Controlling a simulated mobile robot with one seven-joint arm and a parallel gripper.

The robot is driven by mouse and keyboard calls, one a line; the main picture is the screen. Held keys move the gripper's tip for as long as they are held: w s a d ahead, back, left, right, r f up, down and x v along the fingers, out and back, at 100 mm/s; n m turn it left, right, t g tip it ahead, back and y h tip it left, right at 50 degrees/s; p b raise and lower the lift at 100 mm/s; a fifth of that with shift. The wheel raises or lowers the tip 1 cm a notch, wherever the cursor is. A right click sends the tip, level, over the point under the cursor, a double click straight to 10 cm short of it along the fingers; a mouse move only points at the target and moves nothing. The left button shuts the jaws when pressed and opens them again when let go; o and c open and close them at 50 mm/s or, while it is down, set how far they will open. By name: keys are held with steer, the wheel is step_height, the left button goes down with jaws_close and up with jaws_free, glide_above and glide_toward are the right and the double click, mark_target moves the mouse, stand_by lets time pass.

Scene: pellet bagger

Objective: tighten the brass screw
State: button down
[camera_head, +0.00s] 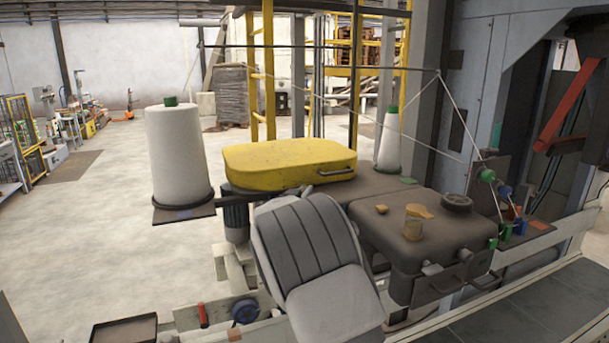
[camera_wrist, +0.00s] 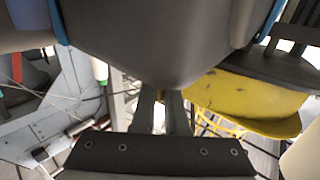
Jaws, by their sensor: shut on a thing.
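My gripper (camera_wrist: 160,100) shows in the wrist view, its two fingers close together at the centre. A small brass-coloured piece (camera_wrist: 160,92), which looks like the brass screw, sits between the fingertips, and the gripper is shut on it. Most of the screw is hidden by the fingers and by a large grey body (camera_wrist: 165,45) right beyond them. In the head view my grey arm covers the front middle, and neither the gripper nor the screw can be seen there.
The yellow cover (camera_head: 290,163) lies behind my arm, between two white thread cones (camera_head: 178,155) (camera_head: 389,140). Threads run overhead. Open floor lies left.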

steer(key=m+h+p, duration=0.1)
steer(key=p, duration=0.1)
steer(key=g+h+p, duration=0.1)
steer(key=h+p, duration=0.1)
steer(key=shift+a+r+m, duration=0.1)
steer(key=shift+r+m, duration=0.2)
steer(key=shift+m, duration=0.1)
steer(key=shift+f+m+g+h+p, duration=0.15)
steer(key=shift+m+g+h+p, duration=0.55)
steer(key=shift+m+h+p, duration=0.4)
steer(key=shift+f+m+g+h+p, duration=0.2)
steer(key=shift+m+g+h+p, duration=0.1)
steer(key=shift+m+g+h, duration=1)
steer(key=shift+r+m+g+h, duration=0.1)
steer(key=shift+m+g+h, duration=0.4)
steer(key=shift+g+h, duration=0.4)
steer(key=c, duration=0.9)
jaws_free()
steer(key=shift+c, duration=0.2)
steer(key=b+v, duration=0.2)
steer(key=v, duration=1.5)
steer(key=shift+s+f+b, duration=0.15)
steer(key=shift+f+b, duration=0.05)
steer(key=shift+b, duration=0.1)
